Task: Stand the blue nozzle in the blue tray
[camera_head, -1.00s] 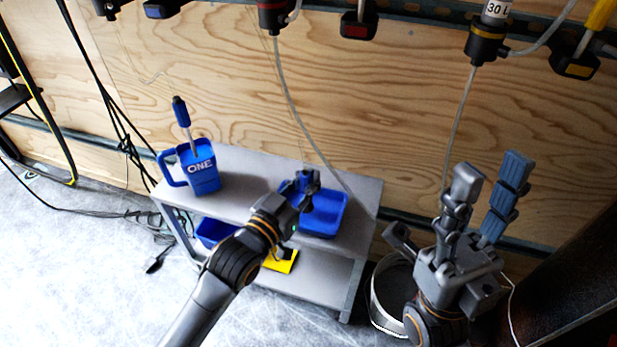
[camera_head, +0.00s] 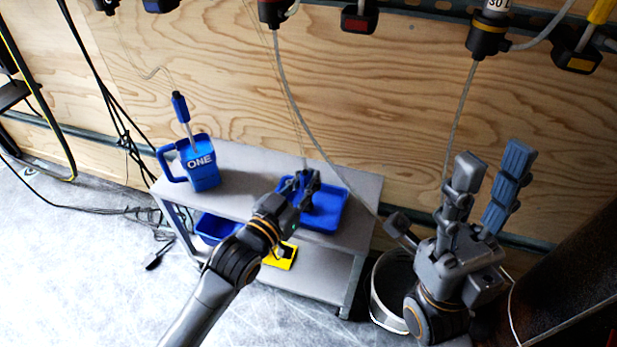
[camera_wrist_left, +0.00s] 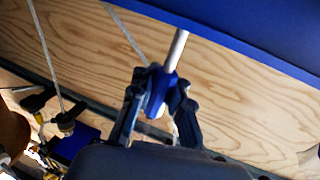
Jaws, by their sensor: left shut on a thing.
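The blue tray (camera_head: 328,216) sits on the right part of the grey cart's top. My left gripper (camera_head: 308,180) is over the tray's back left part. In the left wrist view my left gripper (camera_wrist_left: 158,108) is shut on the blue nozzle (camera_wrist_left: 160,90), whose thin metal tube (camera_wrist_left: 176,48) runs to the edge of a large blue surface (camera_wrist_left: 260,30), likely the tray. Whether the tube's end touches it is hidden. In the head view the nozzle is mostly hidden by the fingers. My right gripper (camera_head: 490,180) is raised at the right, its fingers spread and empty.
A blue jug (camera_head: 203,174) marked ONE holds another blue-handled tool (camera_head: 181,108) on the left of the cart top (camera_head: 250,165). A blue bin (camera_head: 215,229) and a yellow item (camera_head: 284,257) are lower down. A metal bucket (camera_head: 385,300) stands right of the cart. Hoses hang along the wooden wall.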

